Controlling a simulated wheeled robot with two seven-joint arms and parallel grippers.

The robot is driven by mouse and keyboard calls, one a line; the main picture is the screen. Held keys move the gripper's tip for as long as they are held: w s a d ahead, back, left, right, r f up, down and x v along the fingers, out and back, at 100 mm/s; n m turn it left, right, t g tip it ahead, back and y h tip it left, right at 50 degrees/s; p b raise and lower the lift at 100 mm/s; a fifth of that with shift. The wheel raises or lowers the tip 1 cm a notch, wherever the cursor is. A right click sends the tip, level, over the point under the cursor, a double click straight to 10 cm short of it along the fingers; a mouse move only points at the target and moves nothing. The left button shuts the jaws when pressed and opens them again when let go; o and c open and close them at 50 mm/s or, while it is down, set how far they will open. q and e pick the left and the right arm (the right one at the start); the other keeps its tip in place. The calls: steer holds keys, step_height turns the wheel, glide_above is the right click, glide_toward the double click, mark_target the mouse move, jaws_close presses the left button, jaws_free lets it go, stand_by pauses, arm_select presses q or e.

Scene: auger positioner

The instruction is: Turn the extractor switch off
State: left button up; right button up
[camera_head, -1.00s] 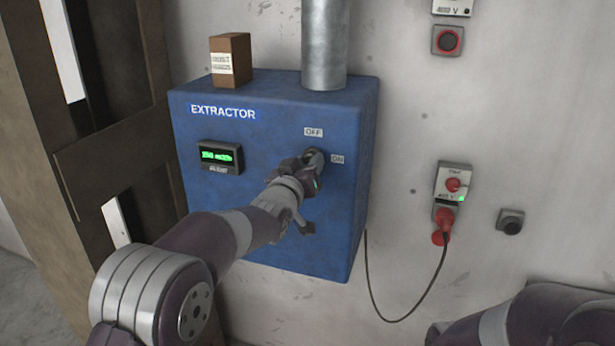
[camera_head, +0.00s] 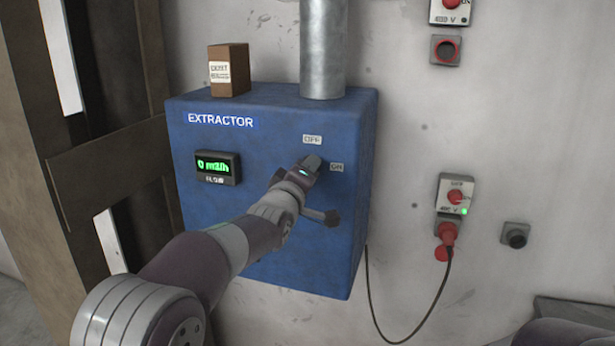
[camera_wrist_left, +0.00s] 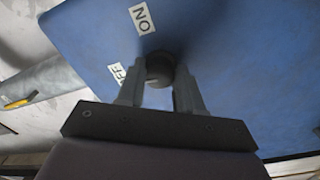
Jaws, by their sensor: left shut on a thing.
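The blue extractor box (camera_head: 215,230) hangs on the wall with an OFF label (camera_head: 312,140) above an ON label (camera_head: 336,167). Its display (camera_head: 217,167) reads 0 in green. My left gripper (camera_head: 310,165) is at the switch below the OFF label and hides most of it in the head view. In the left wrist view, the dark round switch knob (camera_wrist_left: 160,68) sits between the fingers of my left gripper (camera_wrist_left: 158,85), which is shut on it. The knob's pointing direction is hard to tell. My right gripper is not in view.
A brown carton (camera_head: 229,70) and a metal duct (camera_head: 322,50) stand on top of the box. A dark lever (camera_head: 325,216) sticks out below the switch. A red plug (camera_head: 446,236) with a hanging cable is on the wall at right. A wooden frame stands at left.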

arm_select(q)
steer(key=shift+r+n, duration=0.15)
steer(key=shift+n, duration=0.15)
stand_by(0.4)
steer(key=o, duration=1)
steer(key=shift+a, duration=0.1)
steer(key=shift+o, duration=0.2)
steer(key=shift+s, duration=0.1)
steer(key=b+v, duration=0.5)
steer(key=v, duration=0.7)
steer(key=shift+s+a, duration=0.15)
steer(key=shift+s, duration=0.1)
